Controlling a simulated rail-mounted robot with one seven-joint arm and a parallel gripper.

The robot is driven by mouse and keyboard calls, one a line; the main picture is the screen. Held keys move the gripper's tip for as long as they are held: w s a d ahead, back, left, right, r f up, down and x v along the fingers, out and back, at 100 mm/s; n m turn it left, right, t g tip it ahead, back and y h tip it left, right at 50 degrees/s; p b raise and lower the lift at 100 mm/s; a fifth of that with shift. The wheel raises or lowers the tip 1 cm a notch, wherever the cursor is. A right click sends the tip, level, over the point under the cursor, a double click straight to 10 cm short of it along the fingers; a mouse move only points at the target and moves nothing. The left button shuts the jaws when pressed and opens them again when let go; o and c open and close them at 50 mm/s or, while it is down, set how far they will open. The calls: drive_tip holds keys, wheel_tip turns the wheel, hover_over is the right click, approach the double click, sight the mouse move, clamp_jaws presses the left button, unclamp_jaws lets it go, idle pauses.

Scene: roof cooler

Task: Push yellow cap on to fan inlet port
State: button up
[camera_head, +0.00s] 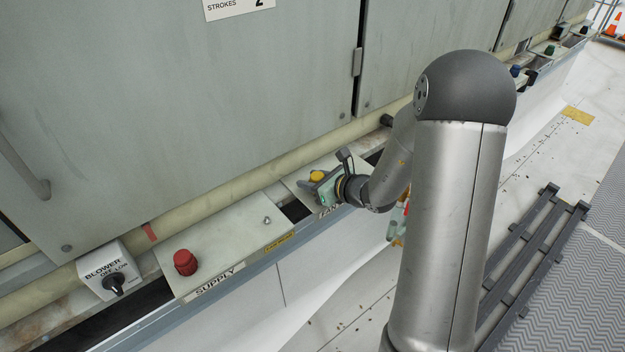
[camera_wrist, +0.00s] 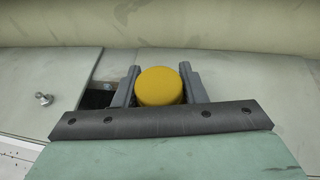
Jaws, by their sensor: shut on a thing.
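The yellow cap (camera_wrist: 159,86) is between the two fingers of my gripper (camera_wrist: 160,82) in the wrist view. The fingers touch or nearly touch it on both sides, and the gripper is shut on it. In the head view the yellow cap (camera_head: 318,176) shows at the tip of my gripper (camera_head: 316,182), over the pale panel (camera_head: 300,180) with a partly covered label on its front edge. The cap looks upright. Its underside and any port below it are hidden, so I cannot tell whether it is seated or just above the panel.
A red cap (camera_head: 185,262) stands on the SUPPLY panel (camera_head: 235,235) at left. A BLOWER switch box (camera_head: 108,270) is further left. A small metal fitting (camera_wrist: 44,99) stands left of the gripper. A pale pipe (camera_wrist: 200,30) and the large cabinet (camera_head: 180,100) run close behind the panels.

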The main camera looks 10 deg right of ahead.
drive_tip(key=shift+f+b, duration=0.65)
drive_tip(key=o, duration=0.7)
drive_tip(key=p+v, duration=0.3)
drive_tip(key=v, duration=0.8)
drive_tip(key=shift+d, duration=0.1)
idle(0.5)
